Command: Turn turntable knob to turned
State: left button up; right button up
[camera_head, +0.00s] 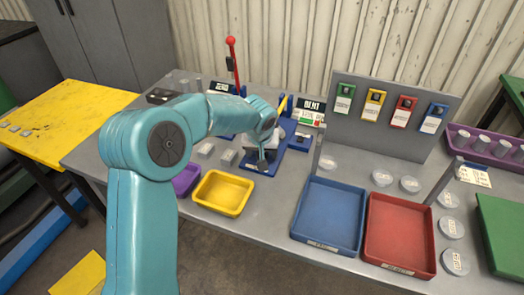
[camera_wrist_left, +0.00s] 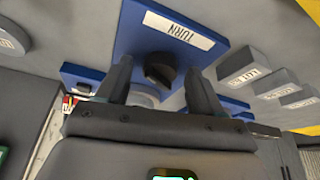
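In the left wrist view, a dark round knob (camera_wrist_left: 159,68) with a raised grip sits on a blue base (camera_wrist_left: 135,42) beside a white label reading TURN (camera_wrist_left: 179,29), seen upside down. My left gripper (camera_wrist_left: 158,72) is open, with one finger on each side of the knob and a visible gap to both. A pale round part shows behind the knob between the fingers. In the head view, my left gripper (camera_head: 263,158) points down over the blue base (camera_head: 287,158) at the middle of the bench; the knob is hidden there. My right gripper is not in view.
A yellow tray (camera_head: 222,193) and purple tray (camera_head: 186,180) lie in front of the base, with grey LOT blocks (camera_head: 228,157) close by. Blue (camera_head: 329,216) and red (camera_head: 400,234) trays are to the right. A red-knobbed lever (camera_head: 232,55) and BENT sign (camera_head: 311,108) stand behind.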

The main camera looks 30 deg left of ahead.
pick_arm(q)
jog(key=v, duration=1.6)
jog(key=shift+r, duration=0.2)
jog(key=shift+s, duration=0.1)
